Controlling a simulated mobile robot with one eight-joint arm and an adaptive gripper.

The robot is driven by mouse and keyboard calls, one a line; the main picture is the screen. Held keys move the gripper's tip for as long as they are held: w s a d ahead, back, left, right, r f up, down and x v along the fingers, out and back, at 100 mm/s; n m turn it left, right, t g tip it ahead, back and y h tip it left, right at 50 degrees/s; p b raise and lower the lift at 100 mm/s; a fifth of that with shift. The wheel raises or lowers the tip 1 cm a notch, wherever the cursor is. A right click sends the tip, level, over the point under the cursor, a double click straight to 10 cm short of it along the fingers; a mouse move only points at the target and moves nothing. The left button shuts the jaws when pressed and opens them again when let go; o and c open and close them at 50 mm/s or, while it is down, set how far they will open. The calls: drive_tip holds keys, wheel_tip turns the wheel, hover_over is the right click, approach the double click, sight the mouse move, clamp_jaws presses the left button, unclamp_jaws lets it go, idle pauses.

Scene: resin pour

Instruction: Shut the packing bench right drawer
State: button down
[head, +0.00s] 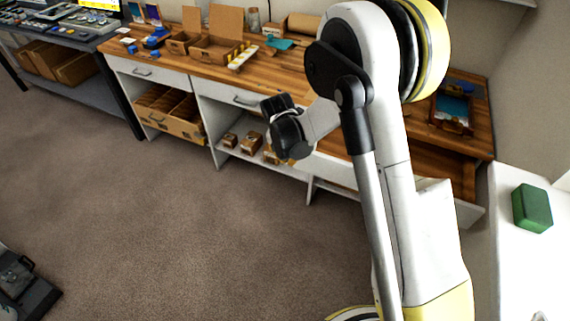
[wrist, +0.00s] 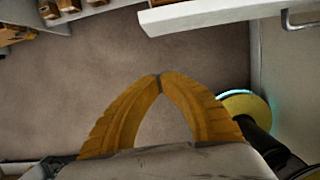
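The packing bench (head: 285,78) has a wooden top and white drawer fronts. Its right drawer (head: 336,172) stands pulled out in the head view, with its wooden inside partly showing; my arm hides much of it. In the wrist view a white drawer panel (wrist: 210,12) crosses the top right, with a metal handle (wrist: 300,20) at the right edge. My gripper (wrist: 159,77) is shut and empty, its yellow fingertips together over the floor, apart from the panel and handle. In the head view its fingers are not clear.
The left drawer (head: 150,73) and middle drawer (head: 238,97) look closed. Cartons (head: 172,112) stand on the shelf below. A green block (head: 532,208) lies on a white surface at right. The carpet (head: 190,220) before the bench is clear.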

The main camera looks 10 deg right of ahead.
drive_tip(key=w+d+f+b, duration=0.3)
drive_tip(key=w+f+b, duration=0.2)
drive_tip(key=f, duration=0.3)
drive_tip(key=shift+d+f, duration=0.3)
drive_tip(key=shift+w, duration=0.1)
